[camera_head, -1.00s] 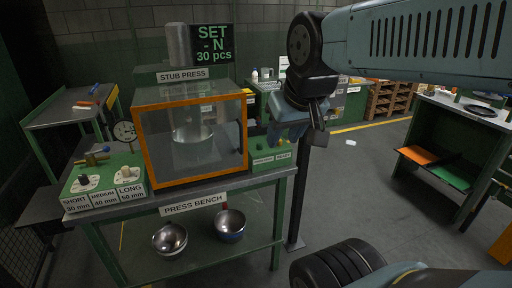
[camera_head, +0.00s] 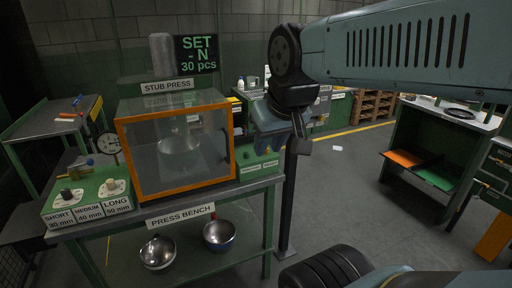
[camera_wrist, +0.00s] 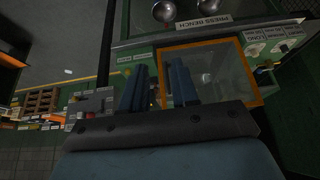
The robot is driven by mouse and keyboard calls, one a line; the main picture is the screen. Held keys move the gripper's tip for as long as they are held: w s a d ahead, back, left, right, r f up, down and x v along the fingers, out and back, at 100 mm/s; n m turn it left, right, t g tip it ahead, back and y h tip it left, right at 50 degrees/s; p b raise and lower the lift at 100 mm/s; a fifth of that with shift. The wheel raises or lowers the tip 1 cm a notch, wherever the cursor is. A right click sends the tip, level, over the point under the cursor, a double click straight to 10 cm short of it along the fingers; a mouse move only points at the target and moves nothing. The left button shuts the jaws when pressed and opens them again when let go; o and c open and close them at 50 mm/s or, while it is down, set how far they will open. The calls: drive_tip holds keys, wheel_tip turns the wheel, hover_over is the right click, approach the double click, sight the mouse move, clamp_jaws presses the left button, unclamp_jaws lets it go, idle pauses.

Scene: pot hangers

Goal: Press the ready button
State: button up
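A green control box (camera_head: 258,168) stands on the press bench, just right of the orange-framed press guard. It has two white labels on its front, too small to read surely; the right one (camera_head: 270,164) may be the ready label. Its button tops are partly hidden behind my gripper. My gripper (camera_head: 272,145) hangs over the back of the box; I cannot tell if it touches. In the wrist view, which is upside down, my two blue fingers (camera_wrist: 157,75) are apart with nothing held between them. The labelled box (camera_wrist: 136,58) shows beyond the fingertips there.
The stub press guard (camera_head: 178,150) stands close left of my gripper. A green block with short, medium and long posts (camera_head: 88,200) sits at the bench's left. Two metal bowls (camera_head: 158,252) lie on the lower shelf. Open floor (camera_head: 350,190) is to the right.

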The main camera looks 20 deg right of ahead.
clamp_jaws()
idle(1.4)
